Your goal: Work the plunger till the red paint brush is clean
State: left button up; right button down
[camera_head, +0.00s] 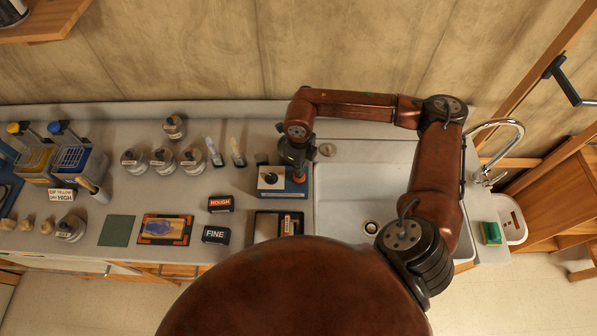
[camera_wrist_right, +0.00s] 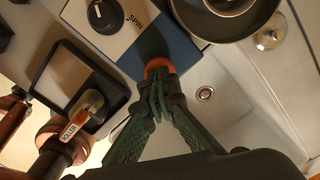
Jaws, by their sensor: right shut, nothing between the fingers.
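A blue and white box marked SPIN (camera_wrist_right: 120,25), with a black knob (camera_wrist_right: 104,15), stands left of the sink; it also shows in the head view (camera_head: 270,180). A round orange piece (camera_wrist_right: 158,65), perhaps the plunger's top, shows at its blue side. My right gripper (camera_wrist_right: 158,88) is shut and empty, with its fingertips pointing at the orange piece. I cannot tell whether they touch it. In the head view my right gripper (camera_head: 298,170) reaches down over the box's right end and hides part of it. I cannot make out the red paint brush. My left gripper is not in view.
The sink (camera_head: 345,205) lies right of the box. A dark tray (camera_head: 262,226) with a roller is in front. A round metal pot (camera_wrist_right: 220,22) stands close behind. Jars (camera_head: 163,160), ROUGH (camera_head: 220,204) and FINE (camera_head: 215,235) blocks are left.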

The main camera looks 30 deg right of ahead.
jog(key=shift+r+p, duration=0.8)
jog(key=shift+r, duration=0.85)
jog(key=shift+f, duration=0.1)
jog(key=shift+f+b, duration=1.6)
jog(key=shift+f, duration=0.25)
jog(key=shift+r+p, duration=0.85)
jog(key=shift+r, duration=1.1)
jog(key=shift+f, duration=0.15)
